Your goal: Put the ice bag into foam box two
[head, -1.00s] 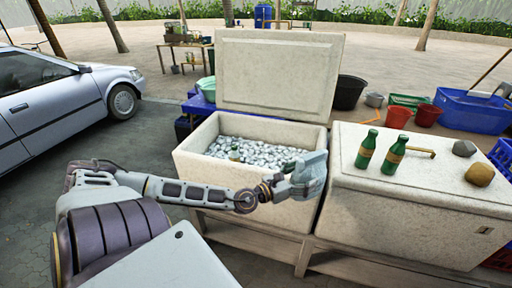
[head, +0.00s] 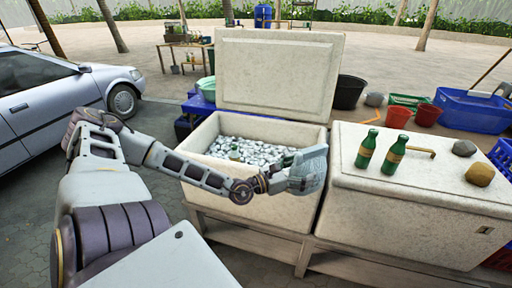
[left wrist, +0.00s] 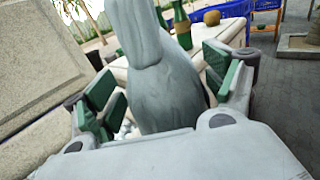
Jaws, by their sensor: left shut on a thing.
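My left gripper (head: 287,181) is shut on the ice bag (head: 308,170), a pale grey-blue bag. The bag is at the near right corner of the open foam box (head: 250,204), in front of its rim in the head view; whether it touches the rim I cannot tell. In the left wrist view the bag (left wrist: 165,90) stands up between the green-padded fingers, its narrow neck toward the top. A second foam box (head: 400,215) stands closed at the right. No label shows which box is number two. My right gripper is out of view.
Ice and a bottle (head: 234,153) lie in the open box, whose lid (head: 280,75) stands upright behind it. Two green bottles (head: 367,149) and stones (head: 479,173) sit on the closed box. A car (head: 60,95) is at the left.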

